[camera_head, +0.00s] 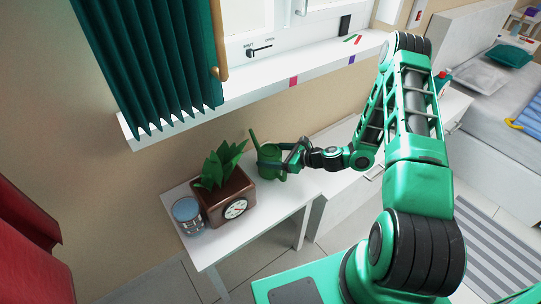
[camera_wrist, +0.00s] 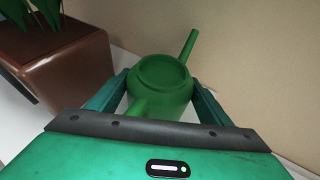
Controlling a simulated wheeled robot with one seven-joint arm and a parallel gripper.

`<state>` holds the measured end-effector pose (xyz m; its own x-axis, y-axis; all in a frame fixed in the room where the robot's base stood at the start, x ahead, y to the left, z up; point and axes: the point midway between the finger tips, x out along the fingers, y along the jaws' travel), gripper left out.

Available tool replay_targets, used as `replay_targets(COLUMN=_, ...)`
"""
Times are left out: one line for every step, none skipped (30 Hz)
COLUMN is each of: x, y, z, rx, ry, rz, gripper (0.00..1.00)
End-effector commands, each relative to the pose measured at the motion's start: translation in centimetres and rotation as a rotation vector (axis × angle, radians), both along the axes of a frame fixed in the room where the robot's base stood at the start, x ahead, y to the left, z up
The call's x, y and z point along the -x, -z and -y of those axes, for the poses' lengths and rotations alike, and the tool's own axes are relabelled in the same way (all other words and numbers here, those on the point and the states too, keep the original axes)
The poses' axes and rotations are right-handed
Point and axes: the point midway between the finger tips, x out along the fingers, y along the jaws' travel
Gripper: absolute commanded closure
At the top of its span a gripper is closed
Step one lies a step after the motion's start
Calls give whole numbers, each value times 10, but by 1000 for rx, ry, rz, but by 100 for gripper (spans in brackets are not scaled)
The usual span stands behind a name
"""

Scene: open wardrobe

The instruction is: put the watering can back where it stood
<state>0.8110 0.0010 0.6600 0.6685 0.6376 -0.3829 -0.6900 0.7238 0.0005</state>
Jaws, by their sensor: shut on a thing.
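The green watering can (camera_head: 268,163) is upright at the right end of the small white table (camera_head: 255,226), beside the brown planter, its spout pointing up and back. My gripper (camera_head: 283,166) reaches it from the right and is shut on it. In the wrist view the can (camera_wrist: 162,84) sits between the two fingers (camera_wrist: 160,100), its round open top facing the camera. Its base is hidden, so I cannot tell whether it touches the table.
The brown planter (camera_head: 211,196) with a leafy plant stands left of the can, with a clock (camera_head: 236,208) at its front. A glass jar (camera_head: 187,215) is at the table's left end. The windowsill (camera_head: 260,97) and teal curtain (camera_head: 155,65) are above. The table's front right is clear.

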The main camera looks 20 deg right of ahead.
Motion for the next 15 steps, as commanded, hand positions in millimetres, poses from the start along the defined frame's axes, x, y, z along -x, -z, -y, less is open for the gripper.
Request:
replay_targets(x=0, y=0, z=0, rx=-1, ry=0, rz=1, gripper=76)
replay_targets(x=0, y=0, z=0, rx=-2, ry=0, rz=1, gripper=76)
replay_targets(x=0, y=1, z=0, rx=-2, ry=0, rz=1, gripper=76)
replay_targets(x=0, y=1, z=0, rx=-2, ry=0, rz=1, gripper=76)
replay_targets(x=0, y=1, z=0, rx=-2, ry=0, rz=1, gripper=76)
replay_targets(x=0, y=2, z=0, rx=-2, ry=0, rz=1, gripper=76)
replay_targets(x=0, y=2, z=0, rx=-1, ry=0, rz=0, gripper=76)
replay_targets(x=0, y=2, z=0, rx=-1, ry=0, rz=0, gripper=76)
replay_targets(x=0, y=3, z=0, rx=-1, ry=0, rz=1, gripper=76)
replay_targets(x=0, y=3, z=0, rx=0, ry=0, rz=0, gripper=76)
replay_targets(x=0, y=3, z=0, rx=0, ry=0, rz=0, gripper=76)
replay_targets(x=0, y=3, z=0, rx=0, ry=0, rz=0, gripper=76)
replay_targets(x=0, y=3, z=0, rx=1, ry=0, rz=-1, gripper=76)
replay_targets(x=0, y=3, z=0, rx=0, ry=0, rz=-1, gripper=76)
replay_targets(x=0, y=4, z=0, rx=0, ry=0, rz=-1, gripper=18)
